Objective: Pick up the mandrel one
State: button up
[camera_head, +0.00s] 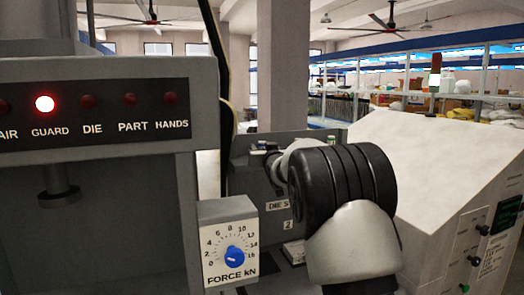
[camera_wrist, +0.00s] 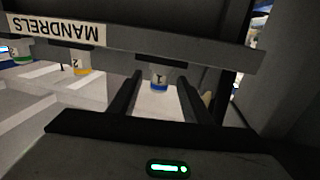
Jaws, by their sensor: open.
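Mandrel one (camera_wrist: 159,79) shows in the wrist view as a pale cylinder with a dark numeral and a blue band, hanging below the edge of the rack labelled MANDRELS (camera_wrist: 200,52). My gripper (camera_wrist: 160,84) is open, with one dark finger on each side of the mandrel in the picture. No contact shows, and I cannot tell how deep the mandrel sits between the fingers. In the head view my arm hides the gripper and the mandrel.
A yellow-banded mandrel (camera_wrist: 82,62) and a green-banded one (camera_wrist: 21,56) hang to the left. In the head view a press panel (camera_head: 100,105) with GUARD lit red and a FORCE dial (camera_head: 230,245) stand left. A pale sloped cabinet (camera_head: 445,165) stands right, close to my arm.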

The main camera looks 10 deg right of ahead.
jog(key=shift+c, duration=0.4)
grip_shut()
jog(key=shift+r, duration=0.1)
